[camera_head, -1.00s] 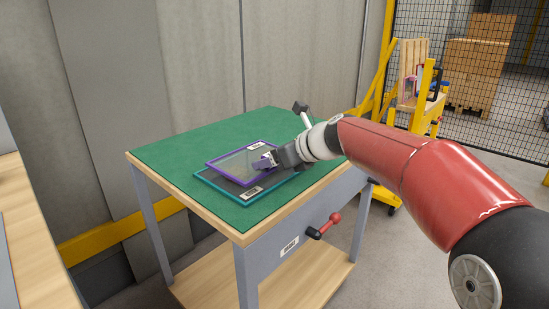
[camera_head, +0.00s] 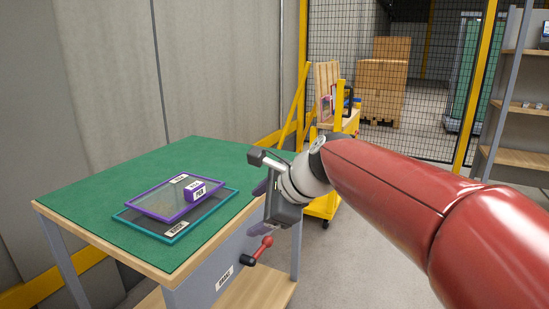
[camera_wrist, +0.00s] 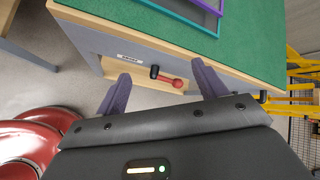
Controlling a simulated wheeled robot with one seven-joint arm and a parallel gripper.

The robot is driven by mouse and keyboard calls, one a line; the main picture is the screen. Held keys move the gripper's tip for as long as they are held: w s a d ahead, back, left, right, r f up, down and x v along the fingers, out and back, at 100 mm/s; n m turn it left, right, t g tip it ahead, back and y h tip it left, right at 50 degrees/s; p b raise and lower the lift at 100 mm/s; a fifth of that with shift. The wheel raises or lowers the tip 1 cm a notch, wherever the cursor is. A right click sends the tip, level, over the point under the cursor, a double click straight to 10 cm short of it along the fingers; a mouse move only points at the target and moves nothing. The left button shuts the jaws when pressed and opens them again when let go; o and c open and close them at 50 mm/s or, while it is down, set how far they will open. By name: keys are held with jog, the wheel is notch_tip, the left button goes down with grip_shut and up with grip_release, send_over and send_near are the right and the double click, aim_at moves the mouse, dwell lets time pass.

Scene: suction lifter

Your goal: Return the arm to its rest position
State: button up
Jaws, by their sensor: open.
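My gripper (camera_wrist: 163,84) is open, with two purple fingers apart and nothing between them in the wrist view.
A yellow stand (camera_head: 338,115) is behind. Open floor lies right of the table.

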jog(key=s+d+f+n+h, duration=0.3)
jog(key=s+d+f+n, duration=0.3)
jog(key=s+d+n, duration=0.2)
jog(key=s+d+f+n+h, duration=0.4)
jog(key=s+d+f+n, duration=0.3)
jog(key=s+d, duration=0.5)
jog(key=shift+s+d+n+h, duration=0.3)
jog(key=shift+d+n, duration=0.3)
jog(key=shift+d, duration=0.25)
